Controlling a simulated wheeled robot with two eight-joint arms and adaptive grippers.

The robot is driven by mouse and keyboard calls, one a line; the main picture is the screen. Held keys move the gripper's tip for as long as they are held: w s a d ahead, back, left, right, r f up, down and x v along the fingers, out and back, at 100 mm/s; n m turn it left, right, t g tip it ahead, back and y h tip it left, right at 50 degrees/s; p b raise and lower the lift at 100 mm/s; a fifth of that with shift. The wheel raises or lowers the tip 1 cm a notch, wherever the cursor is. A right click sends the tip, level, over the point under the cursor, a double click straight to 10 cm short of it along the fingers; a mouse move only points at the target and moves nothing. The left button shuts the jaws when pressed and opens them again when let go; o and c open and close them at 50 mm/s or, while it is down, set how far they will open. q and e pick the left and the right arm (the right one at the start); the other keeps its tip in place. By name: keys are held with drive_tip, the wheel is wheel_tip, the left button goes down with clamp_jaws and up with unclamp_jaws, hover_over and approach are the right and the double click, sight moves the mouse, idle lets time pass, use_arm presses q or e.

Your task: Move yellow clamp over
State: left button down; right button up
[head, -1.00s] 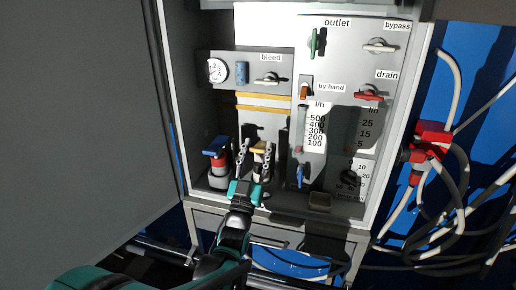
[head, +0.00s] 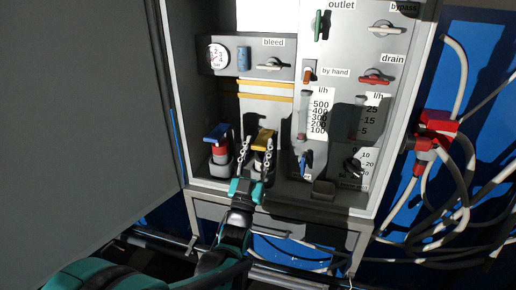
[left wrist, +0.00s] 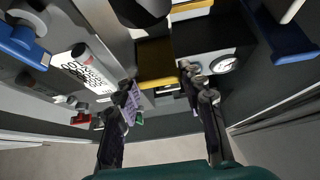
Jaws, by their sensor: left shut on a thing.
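The yellow clamp (head: 264,137) is in the lower part of the open cabinet, on a dark fitting, to the right of the blue-handled clamp (head: 217,133). In the left wrist view the yellow clamp (left wrist: 155,58) shows as a yellow block between and just beyond my fingers. My left gripper (head: 255,153) reaches up from below, one finger on each side of the yellow clamp's front, and is shut on it. It also shows in the left wrist view (left wrist: 160,95). The fingers hide the clamp's lower part. My right gripper is not in view.
The blue clamp stands close on the left. A flow meter with a blue valve (head: 306,161) is close on the right. The cabinet's lower front edge (head: 285,208) lies under my gripper. A red connector (head: 430,140) and loose hoses hang outside, right.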

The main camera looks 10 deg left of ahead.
use_arm(q)
drive_tip(key=c, duration=0.9)
unclamp_jaws()
drive_tip(key=shift+w+f, duration=0.1)
drive_tip(key=shift+f, duration=0.1)
drive_tip(key=v, duration=1.2)
wheel_tip(320, 180, down, 9)
drive_tip(key=g, duration=0.9)
drive_tip(key=s+f+g, duration=0.3)
drive_tip(key=s, duration=0.2)
drive_tip(key=s+a+f+g, duration=0.1)
drive_tip(key=s+f+g, duration=0.2)
drive_tip(key=s, duration=0.3)
drive_tip(key=s+f+g, duration=0.2)
drive_tip(key=s+f, duration=0.1)
drive_tip(key=s, duration=0.2)
drive_tip(key=shift+s+a+f+g+y, duration=0.15)
drive_tip(key=shift+s+a+g+y, duration=0.05)
drive_tip(key=shift+s+g+y, duration=0.2)
